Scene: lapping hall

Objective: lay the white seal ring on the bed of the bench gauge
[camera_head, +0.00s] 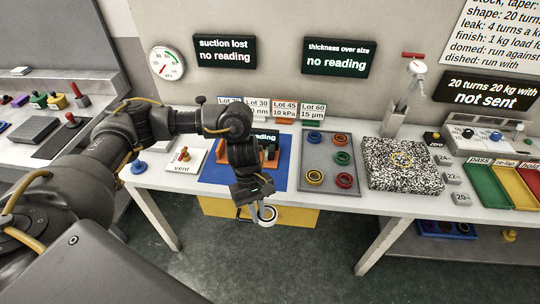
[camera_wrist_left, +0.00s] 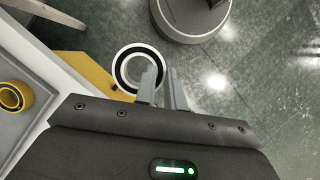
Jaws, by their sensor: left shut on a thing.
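The white seal ring (camera_head: 267,222) is white outside with a dark inner band. It also shows in the left wrist view (camera_wrist_left: 117,68). My left gripper (camera_head: 257,208) is shut on one side of its wall, with the ring tilted in front of the table's front edge, over the floor. The bench gauge has a dial (camera_head: 417,67) on a grey stand at the right of the table. Its bed is a black-and-white speckled block (camera_head: 385,180) with a yellow circle on top, and no ring lies on it. My right gripper is not in view.
A grey tray (camera_head: 328,152) with several coloured rings lies between the blue mat (camera_head: 215,171) and the speckled bed. Small numbered blocks (camera_head: 451,178) and green, red and yellow trays (camera_head: 486,185) stand right of the bed. A yellow box (camera_head: 295,215) is under the table.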

